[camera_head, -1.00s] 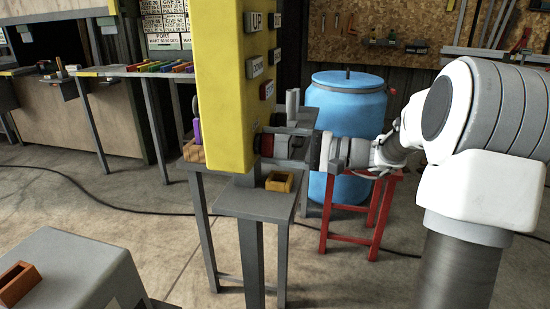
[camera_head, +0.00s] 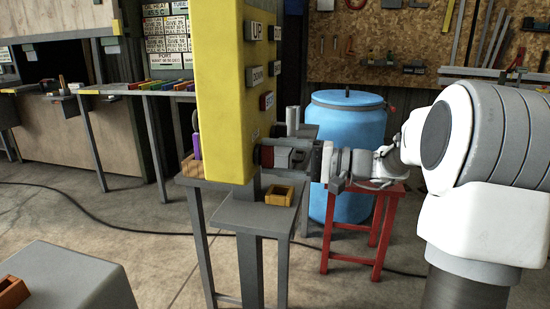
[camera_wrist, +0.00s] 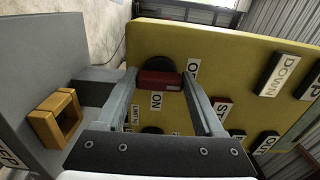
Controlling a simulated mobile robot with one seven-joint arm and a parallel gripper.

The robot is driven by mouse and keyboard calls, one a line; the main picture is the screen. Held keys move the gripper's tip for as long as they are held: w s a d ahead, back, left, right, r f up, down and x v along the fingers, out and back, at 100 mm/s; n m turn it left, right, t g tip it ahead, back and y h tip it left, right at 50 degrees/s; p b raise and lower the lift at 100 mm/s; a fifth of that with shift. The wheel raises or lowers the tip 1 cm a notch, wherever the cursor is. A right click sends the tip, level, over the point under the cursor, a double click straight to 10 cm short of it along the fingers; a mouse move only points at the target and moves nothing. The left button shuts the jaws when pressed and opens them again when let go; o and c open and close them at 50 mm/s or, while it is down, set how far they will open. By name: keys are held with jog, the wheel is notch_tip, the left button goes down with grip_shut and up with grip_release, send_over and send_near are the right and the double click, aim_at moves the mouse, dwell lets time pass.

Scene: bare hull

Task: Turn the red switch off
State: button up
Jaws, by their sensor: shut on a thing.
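The red switch (camera_wrist: 160,80) is a knob on the face of a yellow panel (camera_wrist: 225,62). In the wrist view it sits between the two fingertips of my gripper (camera_wrist: 160,76), which is shut on it. An "ON" label (camera_wrist: 157,100) lies just below the knob, and a partly hidden label beginning with "O" (camera_wrist: 193,67) is to its upper right. In the head view my gripper (camera_head: 278,157) reaches from the right to the panel (camera_head: 224,90). The switch is mostly hidden there by the fingers and the panel edge.
An orange open box (camera_head: 279,195) stands on a grey stand (camera_head: 250,213) below my gripper. A blue barrel (camera_head: 346,120) and a red stool (camera_head: 350,263) are behind my arm. Other labelled buttons (camera_wrist: 279,74) sit on the panel.

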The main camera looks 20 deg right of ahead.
jog(key=o, duration=1.4)
jog(key=shift+d, duration=0.1)
jog(key=p+v, duration=0.3)
jog(key=v, duration=1.4)
jog(key=shift+s+d+p, duration=0.1)
jog(key=shift+d+p, duration=0.05)
jog(key=shift+p, duration=0.2)
